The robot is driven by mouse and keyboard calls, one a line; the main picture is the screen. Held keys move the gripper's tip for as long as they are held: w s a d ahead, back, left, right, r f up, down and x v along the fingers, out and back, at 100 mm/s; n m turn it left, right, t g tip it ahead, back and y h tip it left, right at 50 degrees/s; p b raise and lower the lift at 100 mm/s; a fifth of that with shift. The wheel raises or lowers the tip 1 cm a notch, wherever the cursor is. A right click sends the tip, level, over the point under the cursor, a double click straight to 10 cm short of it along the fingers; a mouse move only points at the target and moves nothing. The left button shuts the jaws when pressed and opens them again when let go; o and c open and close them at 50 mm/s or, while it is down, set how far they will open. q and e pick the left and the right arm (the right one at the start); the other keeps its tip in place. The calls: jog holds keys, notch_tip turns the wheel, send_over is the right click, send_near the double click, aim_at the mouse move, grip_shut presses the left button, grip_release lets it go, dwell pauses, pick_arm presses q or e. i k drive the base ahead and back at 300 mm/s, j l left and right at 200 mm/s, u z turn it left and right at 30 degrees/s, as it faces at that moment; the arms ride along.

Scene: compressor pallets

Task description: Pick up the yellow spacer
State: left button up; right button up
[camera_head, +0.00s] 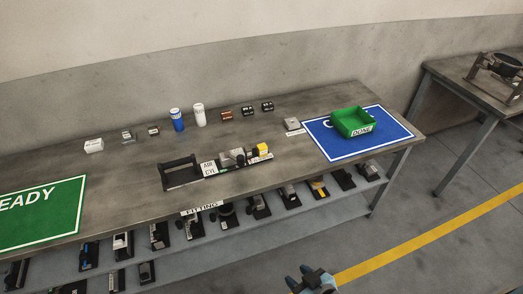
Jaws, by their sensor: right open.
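A small yellow block (262,149), which looks like the yellow spacer, sits on the workbench at the right end of a dark pallet with grey metal parts (233,158). My right gripper (311,278) shows at the bottom edge, in front of the bench and well away from the yellow block. It is open, with nothing seen between its fingers. My left gripper is not in view.
A black frame (182,176) stands left of the pallet. A green DONE bin (353,122) sits on a blue mat (397,127) at right. Blue and white bottles (177,121) and small parts line the back. The lower shelf (222,245) holds several pallets.

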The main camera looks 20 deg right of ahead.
aim_at(263, 149)
jog(key=i+j+z, duration=0.1)
jog(key=i+j, duration=0.4)
jog(key=i, duration=0.15)
jog(key=i+j, duration=0.55)
jog(key=i+l+z, duration=0.05)
